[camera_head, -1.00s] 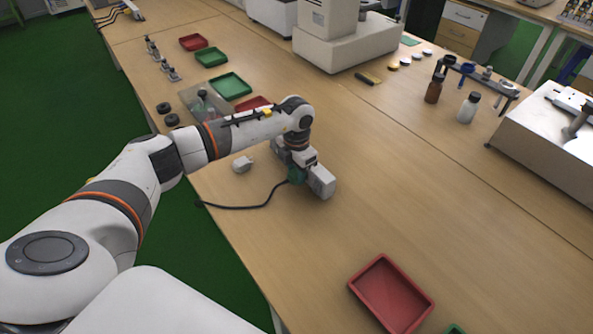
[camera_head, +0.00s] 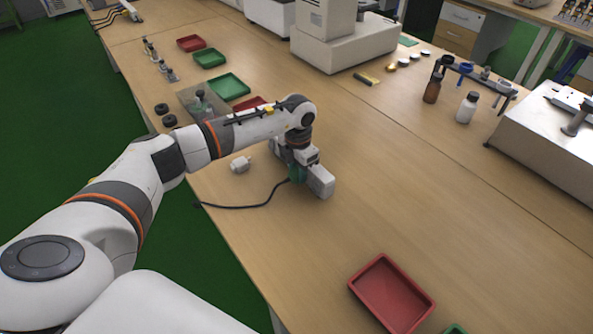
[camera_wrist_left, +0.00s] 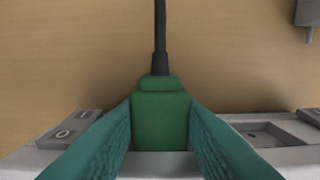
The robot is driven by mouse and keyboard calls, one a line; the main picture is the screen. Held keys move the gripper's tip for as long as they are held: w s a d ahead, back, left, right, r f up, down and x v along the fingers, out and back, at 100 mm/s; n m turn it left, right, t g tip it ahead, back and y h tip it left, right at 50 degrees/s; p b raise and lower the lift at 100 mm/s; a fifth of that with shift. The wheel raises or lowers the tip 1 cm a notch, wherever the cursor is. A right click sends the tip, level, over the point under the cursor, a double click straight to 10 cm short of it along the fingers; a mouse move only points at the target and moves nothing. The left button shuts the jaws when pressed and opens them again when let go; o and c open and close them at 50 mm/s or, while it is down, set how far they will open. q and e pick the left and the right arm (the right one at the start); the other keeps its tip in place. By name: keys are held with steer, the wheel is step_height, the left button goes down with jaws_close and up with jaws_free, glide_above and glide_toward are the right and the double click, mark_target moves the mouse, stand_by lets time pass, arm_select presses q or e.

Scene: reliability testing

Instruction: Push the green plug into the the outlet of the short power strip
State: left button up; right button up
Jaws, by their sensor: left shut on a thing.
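The green plug (camera_wrist_left: 160,118) sits between the teal fingers of my left gripper (camera_wrist_left: 160,145), with its black cord running away over the table. In the head view my left gripper (camera_head: 296,170) points down over the short power strip (camera_head: 320,182), and the plug is mostly hidden there. In the left wrist view the grey-white strip (camera_wrist_left: 265,135) lies directly below the plug, with a switch at left and a recessed socket at right. The plug's prongs and the outlet under it are hidden, so I cannot tell how deep it sits. My right gripper is not seen.
A white plug-like piece (camera_head: 240,164) lies left of the strip. A red tray (camera_head: 391,294) is at the front, and green trays (camera_head: 228,87) stand at the back left. Bottles (camera_head: 467,107) and machines stand along the far side. The table right of the strip is clear.

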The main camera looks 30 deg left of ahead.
arm_select(q)
steer(key=shift+w, duration=0.1)
steer(key=o, duration=1.1)
steer(key=shift+o, duration=0.2)
steer(key=shift+r, duration=0.1)
